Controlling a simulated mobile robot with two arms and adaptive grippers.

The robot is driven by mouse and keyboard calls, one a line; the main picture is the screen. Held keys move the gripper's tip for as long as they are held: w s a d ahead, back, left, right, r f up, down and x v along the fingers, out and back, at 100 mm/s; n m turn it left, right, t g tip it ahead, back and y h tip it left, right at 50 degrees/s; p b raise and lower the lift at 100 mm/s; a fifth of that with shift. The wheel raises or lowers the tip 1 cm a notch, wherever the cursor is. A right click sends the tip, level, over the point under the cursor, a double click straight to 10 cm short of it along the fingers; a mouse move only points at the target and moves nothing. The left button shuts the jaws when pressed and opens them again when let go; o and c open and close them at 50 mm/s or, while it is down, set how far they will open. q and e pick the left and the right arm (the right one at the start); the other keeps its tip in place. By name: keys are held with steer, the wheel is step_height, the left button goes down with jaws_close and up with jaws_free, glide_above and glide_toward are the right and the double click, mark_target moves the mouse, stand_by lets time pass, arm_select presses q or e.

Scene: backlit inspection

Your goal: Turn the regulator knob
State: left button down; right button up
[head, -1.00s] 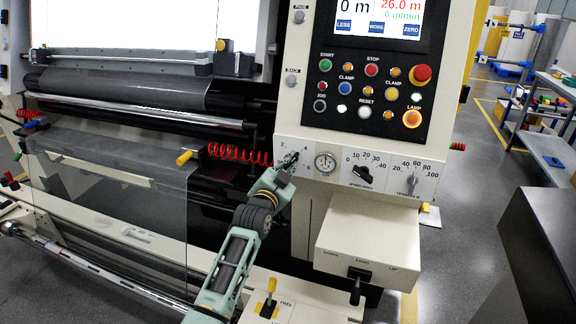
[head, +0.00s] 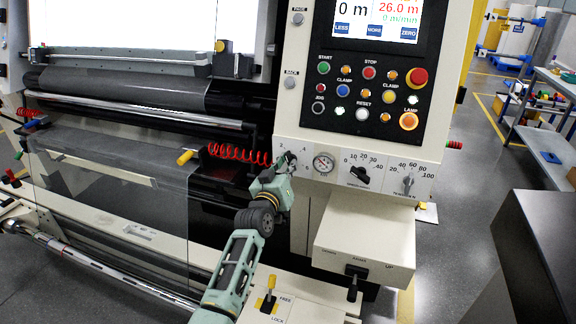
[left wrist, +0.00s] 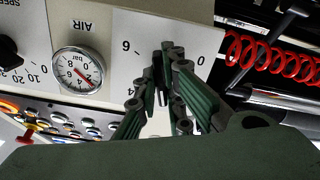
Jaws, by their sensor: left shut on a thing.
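The regulator knob sits on the white panel of the machine, left of the round air gauge (head: 323,163), on a dial plate numbered around it. My left gripper (head: 289,160) is at the knob and shut on it, covering nearly all of it in the head view. In the left wrist view the dark green fingers (left wrist: 167,72) close together at the middle of the numbered plate (left wrist: 205,45), and the knob is hidden between them. The air gauge also shows in the left wrist view (left wrist: 77,70), upside down, with a red needle. My right gripper is not in view.
The speed knob (head: 360,175) and tension knob (head: 408,184) are right of the gauge. A red coiled hose (head: 238,153) runs just left of my gripper. A button panel (head: 368,95) is above, and a cream box with a lever (head: 365,240) juts out below.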

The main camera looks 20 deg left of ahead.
arm_select(q)
steer(key=shift+d+r+n+p, duration=0.15)
steer(key=shift+n+p, duration=0.55)
steer(key=shift+n, duration=4.35)
steer(key=shift+r+n+p, duration=0.1)
steer(key=shift+n+p, duration=0.55)
steer(key=shift+n, duration=4.4)
steer(key=c, duration=1.9)
jaws_free()
steer(key=shift+o, duration=0.2)
